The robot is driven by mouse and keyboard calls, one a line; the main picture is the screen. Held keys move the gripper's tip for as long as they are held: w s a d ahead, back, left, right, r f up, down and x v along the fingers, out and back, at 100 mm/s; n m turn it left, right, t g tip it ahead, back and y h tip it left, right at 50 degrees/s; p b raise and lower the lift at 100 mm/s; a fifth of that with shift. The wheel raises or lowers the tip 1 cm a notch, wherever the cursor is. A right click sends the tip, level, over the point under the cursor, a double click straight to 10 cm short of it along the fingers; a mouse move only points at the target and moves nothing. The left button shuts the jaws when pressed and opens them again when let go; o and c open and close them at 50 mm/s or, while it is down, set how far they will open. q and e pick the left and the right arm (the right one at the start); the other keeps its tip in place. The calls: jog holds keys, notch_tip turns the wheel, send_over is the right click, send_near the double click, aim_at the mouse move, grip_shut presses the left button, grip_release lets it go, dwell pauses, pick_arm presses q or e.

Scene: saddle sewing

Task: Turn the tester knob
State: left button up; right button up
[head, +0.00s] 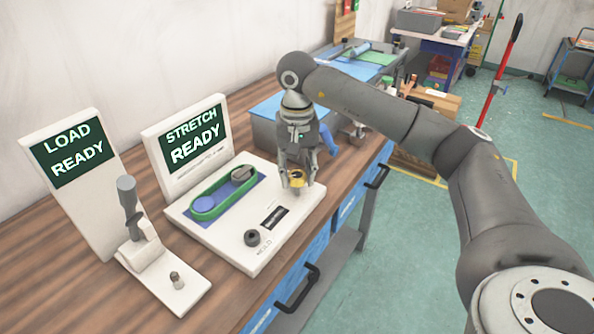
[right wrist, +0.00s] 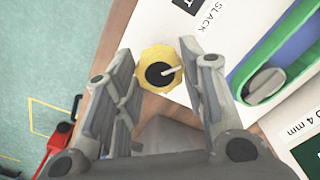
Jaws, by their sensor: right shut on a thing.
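The tester (head: 228,258) is a white box on the wooden bench, with a screen (head: 190,136) reading STRETCH READY behind it. The yellow scalloped tester knob (head: 297,179) is at its right end. My right gripper (head: 298,184) comes down over the knob from above and is shut on it. In the right wrist view, the yellow knob (right wrist: 160,70) sits between the fingertips, with a black centre and a pale pointer aimed right and slightly up. A green belt loop (head: 206,211) lies in the blue recess of the tester. My left gripper is not in view.
A black knob (head: 252,237) is at the tester's front. A white stand (head: 80,155) reading LOAD READY and a small lever device (head: 160,275) are at the left. Blue drawers with black handles (head: 299,287) are below the bench edge. Green floor is open at the right.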

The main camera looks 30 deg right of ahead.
aim_at(297, 175)
jog(key=o, duration=1)
notch_tip(297, 175, up, 12)
dwell(0.3)
jog(key=shift+f, duration=0.1)
dwell(0.4)
